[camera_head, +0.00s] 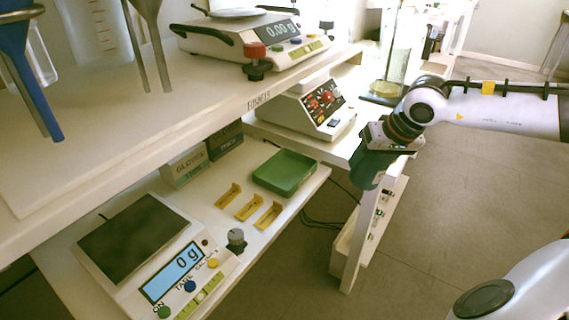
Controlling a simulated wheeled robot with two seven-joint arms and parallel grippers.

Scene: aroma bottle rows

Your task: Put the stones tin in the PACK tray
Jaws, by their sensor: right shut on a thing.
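A green tray (286,171) lies on the low shelf, near its right edge. It looks empty, and no PACK label is readable on it. My right gripper (374,158), on the arm from the right, is shut on a dark green thing (367,173). The gripper hides part of it, and I cannot tell whether it is the stones tin. It is held to the right of the tray, apart from it. My left gripper is not in view.
A scale (137,238) reading 0 g, a small grey knobbed piece (236,240) and several yellow holders (248,207) stand on the low shelf. Dark labelled boxes (225,141) stand behind. The upper shelf (165,117) overhangs. A red-buttoned device (310,105) stands beyond.

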